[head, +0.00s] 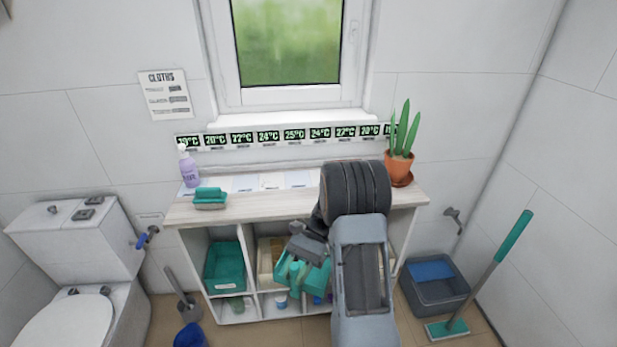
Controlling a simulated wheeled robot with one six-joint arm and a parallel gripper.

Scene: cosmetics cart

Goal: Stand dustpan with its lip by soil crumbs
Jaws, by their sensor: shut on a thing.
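My gripper (303,250) is in front of the shelf unit's middle compartments, below the worktop. It is shut on a teal piece (317,278) that looks like the dustpan, tilted in front of the shelves. My arm covers its right side, and I cannot make out its lip clearly. I cannot pick out any soil crumbs; part of the worktop and the shelves is hidden behind my arm. A potted plant (399,165) in a terracotta pot stands at the right end of the worktop.
The worktop (260,207) carries a lilac bottle (189,168) and a teal brush or sponge (210,198) at left. A teal bin (226,268) fills a left compartment. A grey bucket (437,287) and a teal broom (484,280) stand right. A toilet (75,310) stands left.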

